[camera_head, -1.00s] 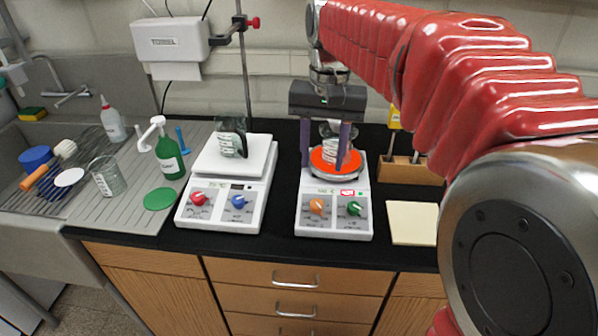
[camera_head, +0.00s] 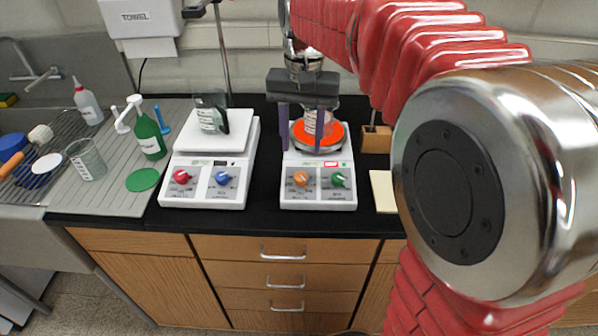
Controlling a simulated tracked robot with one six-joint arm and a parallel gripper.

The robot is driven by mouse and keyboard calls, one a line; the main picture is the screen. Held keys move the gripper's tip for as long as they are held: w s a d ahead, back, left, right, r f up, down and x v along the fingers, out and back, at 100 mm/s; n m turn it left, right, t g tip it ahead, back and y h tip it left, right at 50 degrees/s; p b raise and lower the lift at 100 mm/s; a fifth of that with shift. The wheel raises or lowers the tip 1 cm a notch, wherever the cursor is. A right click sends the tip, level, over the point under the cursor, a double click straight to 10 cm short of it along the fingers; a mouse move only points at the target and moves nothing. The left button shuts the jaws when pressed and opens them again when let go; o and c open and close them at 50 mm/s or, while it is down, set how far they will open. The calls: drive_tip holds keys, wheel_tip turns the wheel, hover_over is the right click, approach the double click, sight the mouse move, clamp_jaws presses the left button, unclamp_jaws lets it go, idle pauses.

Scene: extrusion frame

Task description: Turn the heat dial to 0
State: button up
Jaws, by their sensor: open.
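The right hot plate (camera_head: 319,200) is a white unit with a glowing orange-red heating disc and a lit red display. Its front panel has an orange dial (camera_head: 301,178) and a green dial (camera_head: 338,180); their labels are too small to read. A glass beaker (camera_head: 312,122) stands on the disc, partly hidden by a finger. My gripper (camera_head: 302,151) is open, with two purple fingers pointing down over the hot plate. The fingertips appear above the dials in the picture and apart from them. Whether they touch the beaker I cannot tell.
A second white unit (camera_head: 203,194) with red and blue dials stands at left, bearing a beaker. A metal stand rises behind it. A wooden block (camera_head: 377,139) and a pale pad (camera_head: 383,190) are at right. Black counter is clear between the units. A green bottle (camera_head: 150,138) stands left.

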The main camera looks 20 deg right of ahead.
sight(300, 175)
wheel_tip(300, 175, down, 10)
drive_tip(key=shift+a+r, duration=0.1)
drive_tip(key=shift+r, duration=0.05)
idle(0.3)
drive_tip(key=shift+c, duration=0.5)
drive_tip(key=c, duration=0.9)
